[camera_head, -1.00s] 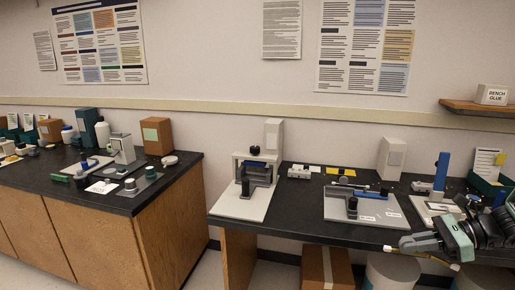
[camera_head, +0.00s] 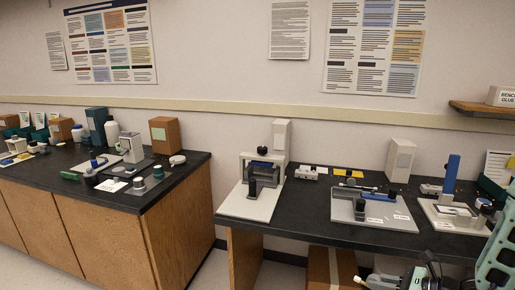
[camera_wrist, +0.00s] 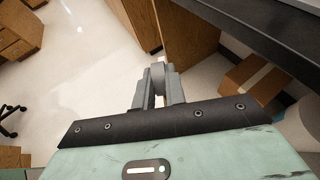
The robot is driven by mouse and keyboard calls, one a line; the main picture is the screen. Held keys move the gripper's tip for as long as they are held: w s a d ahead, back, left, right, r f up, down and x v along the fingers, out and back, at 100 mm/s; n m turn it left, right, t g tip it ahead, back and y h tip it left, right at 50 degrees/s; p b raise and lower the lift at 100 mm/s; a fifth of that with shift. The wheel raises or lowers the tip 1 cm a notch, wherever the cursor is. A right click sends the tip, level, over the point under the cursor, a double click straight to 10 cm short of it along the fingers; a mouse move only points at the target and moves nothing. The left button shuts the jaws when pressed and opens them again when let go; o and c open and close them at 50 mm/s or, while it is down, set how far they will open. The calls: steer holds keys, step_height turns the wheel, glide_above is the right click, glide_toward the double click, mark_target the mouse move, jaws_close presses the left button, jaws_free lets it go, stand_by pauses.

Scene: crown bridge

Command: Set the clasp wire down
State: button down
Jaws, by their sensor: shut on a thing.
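My gripper (camera_wrist: 157,88) is shut in the wrist view, its grey fingers close together over the floor. A small rounded grey piece (camera_wrist: 157,72) shows at the fingertips; I take it to be the clasp wire, but its shape is mostly hidden. In the head view my gripper (camera_head: 382,281) is cut off by the bottom edge, in front of and below the right bench's front edge.
The black right bench (camera_head: 320,212) carries a grey press stand (camera_head: 250,203), a grey tray fixture (camera_head: 345,212) and a blue-post stand (camera_head: 450,212). A cardboard box (camera_head: 325,268) stands beneath. The left bench (camera_head: 55,170) is crowded. A gap of floor separates the benches.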

steer(key=shift+a+m+t+h, duration=0.15)
steer(key=shift+m+t+h, duration=0.45)
steer(key=shift+m+h, duration=0.25)
steer(key=shift+s+d+f+m+t+h, duration=0.1)
steer(key=shift+d+m+t+h, duration=0.1)
steer(key=shift+m+t+h, duration=0.3)
steer(key=shift+s+d+m+t+h, duration=0.1)
steer(key=shift+d+m+t+h, duration=0.15)
steer(key=shift+m+h, duration=0.35)
